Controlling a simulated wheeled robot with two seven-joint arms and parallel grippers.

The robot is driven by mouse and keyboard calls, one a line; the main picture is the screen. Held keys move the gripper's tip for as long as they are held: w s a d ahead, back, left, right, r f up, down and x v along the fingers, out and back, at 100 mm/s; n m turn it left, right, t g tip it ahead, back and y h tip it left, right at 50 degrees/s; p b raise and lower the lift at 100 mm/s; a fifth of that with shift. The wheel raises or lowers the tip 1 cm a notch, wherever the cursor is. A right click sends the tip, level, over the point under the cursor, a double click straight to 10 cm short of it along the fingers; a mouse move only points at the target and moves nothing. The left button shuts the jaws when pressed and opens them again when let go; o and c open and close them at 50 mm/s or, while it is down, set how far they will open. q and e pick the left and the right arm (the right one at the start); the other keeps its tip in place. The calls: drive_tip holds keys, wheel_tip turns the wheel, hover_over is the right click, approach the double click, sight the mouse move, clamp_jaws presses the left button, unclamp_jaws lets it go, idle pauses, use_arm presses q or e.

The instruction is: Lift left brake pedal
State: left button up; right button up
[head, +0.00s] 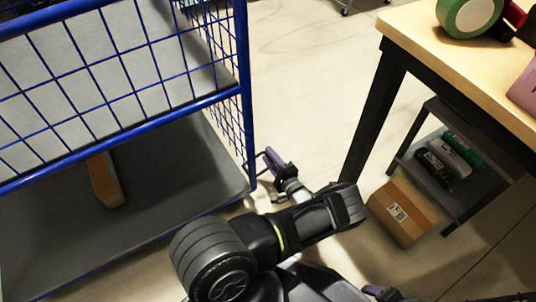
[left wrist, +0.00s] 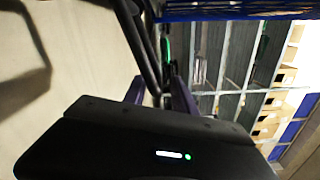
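The blue wire-mesh cart (head: 245,100) stands at the left in the head view. A thin dark loop (head: 250,168), possibly the left brake pedal, sticks out by its near right corner post. My left gripper (head: 272,160), with purple fingers, is right beside that loop, low near the floor. In the left wrist view the two purple fingers (left wrist: 160,95) are apart, and a dark bar (left wrist: 148,50) runs up from between them. I cannot tell whether they touch it. A purple and black part at the bottom edge looks like my right gripper (head: 382,293); its fingers are unclear.
A wooden-topped table (head: 415,22) with a green tape roll (head: 470,14) stands at the right. Below it are a dark shelf (head: 448,195) with several items and a cardboard box (head: 400,212). A brown block (head: 104,180) lies on the cart's base.

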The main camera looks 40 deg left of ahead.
use_arm(q)
drive_tip(key=p+v, duration=0.1)
drive_tip(key=v, duration=0.5)
drive_tip(key=shift+d+p, duration=0.3)
drive_tip(key=shift+s+r, duration=0.1)
drive_tip(key=shift+s, duration=0.05)
